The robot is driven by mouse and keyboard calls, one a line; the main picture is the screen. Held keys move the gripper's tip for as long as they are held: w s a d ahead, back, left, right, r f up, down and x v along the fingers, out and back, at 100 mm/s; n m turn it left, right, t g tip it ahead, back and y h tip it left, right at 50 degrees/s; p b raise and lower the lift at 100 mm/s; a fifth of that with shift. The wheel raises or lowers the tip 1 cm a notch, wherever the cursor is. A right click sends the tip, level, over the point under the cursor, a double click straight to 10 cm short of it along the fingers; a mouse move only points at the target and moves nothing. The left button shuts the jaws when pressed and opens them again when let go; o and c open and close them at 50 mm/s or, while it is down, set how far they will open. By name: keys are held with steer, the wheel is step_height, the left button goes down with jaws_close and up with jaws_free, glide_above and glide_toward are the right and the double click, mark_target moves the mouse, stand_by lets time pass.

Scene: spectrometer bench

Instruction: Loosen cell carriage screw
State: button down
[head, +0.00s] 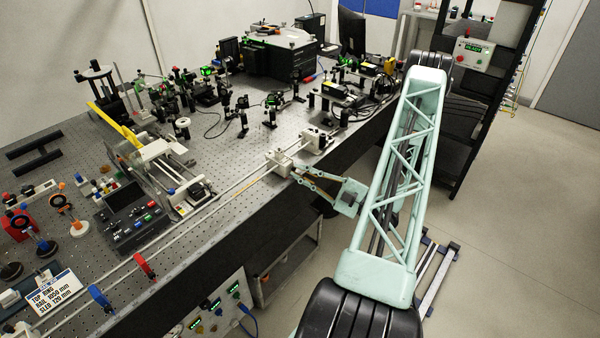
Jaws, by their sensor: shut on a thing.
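My gripper (297,172) reaches in from the right at the front edge of the bench. Its pale green fingers meet the front right side of a small white carriage block (278,160). The block sits on the long rail (223,197) along the bench front. The fingers are closed on a small part at the block's side, which fits the carriage screw. The screw itself is hidden by the fingertips and too small to make out. A second white carriage (316,138) stands farther along the rail, apart from my gripper.
Optical mounts crowd the bench (225,150) behind the rail. A black control box (133,215) stands to the left. A red clamp (145,265) and a blue clamp (101,297) sit on the near rail. A black rack (475,110) stands right. The right floor is mostly clear.

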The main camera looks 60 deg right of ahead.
steer(key=n+g+p, duration=0.1)
steer(key=n, duration=0.3)
steer(key=n+g, duration=0.1)
steer(key=n, duration=0.3)
steer(key=r+n+g+p, duration=0.1)
steer(key=n+g, duration=0.1)
steer(key=n, duration=0.2)
steer(key=shift+d+p, duration=0.1)
steer(key=shift+p, duration=0.2)
steer(key=n+g+h+b, duration=0.1)
steer(key=n, duration=0.2)
steer(key=shift+n+g, duration=0.3)
steer(key=n+h+b, duration=0.1)
steer(key=n+b, duration=0.1)
steer(key=b, duration=0.1)
steer(key=shift+a+r+g, duration=0.1)
steer(key=shift+a+g, duration=0.1)
steer(key=shift+g, duration=0.1)
steer(key=shift+a+n+h+b, duration=0.1)
steer(key=shift+n+h+b, duration=0.3)
steer(key=shift+n+b, duration=0.3)
steer(key=shift+r, duration=0.15)
steer(key=c, duration=3)
jaws_free()
